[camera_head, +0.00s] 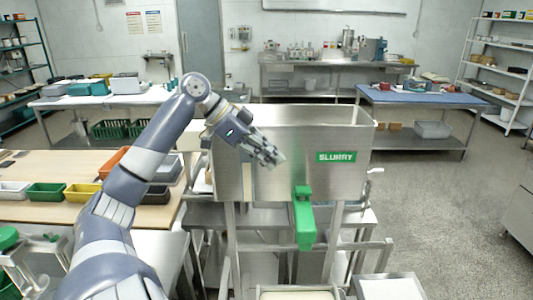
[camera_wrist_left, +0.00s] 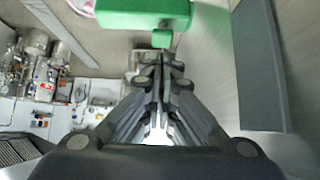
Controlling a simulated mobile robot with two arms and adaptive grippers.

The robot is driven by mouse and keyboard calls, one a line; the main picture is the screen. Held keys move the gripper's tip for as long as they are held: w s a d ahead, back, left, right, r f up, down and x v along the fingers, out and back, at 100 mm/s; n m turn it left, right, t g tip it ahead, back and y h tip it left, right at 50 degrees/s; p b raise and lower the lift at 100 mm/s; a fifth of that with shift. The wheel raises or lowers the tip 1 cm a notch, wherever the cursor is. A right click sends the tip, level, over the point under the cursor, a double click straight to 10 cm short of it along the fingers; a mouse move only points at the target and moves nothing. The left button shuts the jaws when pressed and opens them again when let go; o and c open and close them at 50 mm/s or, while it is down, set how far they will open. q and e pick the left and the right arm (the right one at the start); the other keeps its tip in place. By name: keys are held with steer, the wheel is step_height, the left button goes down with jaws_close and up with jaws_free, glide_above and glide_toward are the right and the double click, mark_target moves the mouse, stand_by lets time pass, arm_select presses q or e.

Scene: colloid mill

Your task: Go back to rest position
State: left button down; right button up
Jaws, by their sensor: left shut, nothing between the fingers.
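My left gripper (camera_head: 268,156) is in front of the steel hopper's wall, with its arm coming in from the left. It is shut and holds nothing. In the left wrist view the closed fingers (camera_wrist_left: 160,62) point toward a green part (camera_wrist_left: 145,12). I cannot tell whether they touch it. The steel hopper (camera_head: 296,118) carries a green SLURRY label (camera_head: 337,156). A green spout or lever (camera_head: 304,215) hangs at its front, to the lower right of my left gripper. My right gripper is not in view.
A wooden table (camera_head: 45,212) at the left holds several coloured bins, including a green one (camera_head: 46,192). White (camera_head: 100,96) and blue-topped (camera_head: 415,97) tables stand behind. A steel bench (camera_head: 335,68) lines the back wall. The grey floor (camera_head: 440,190) at the right is clear.

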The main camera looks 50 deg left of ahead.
arm_select(q)
steer(key=shift+v, duration=0.8)
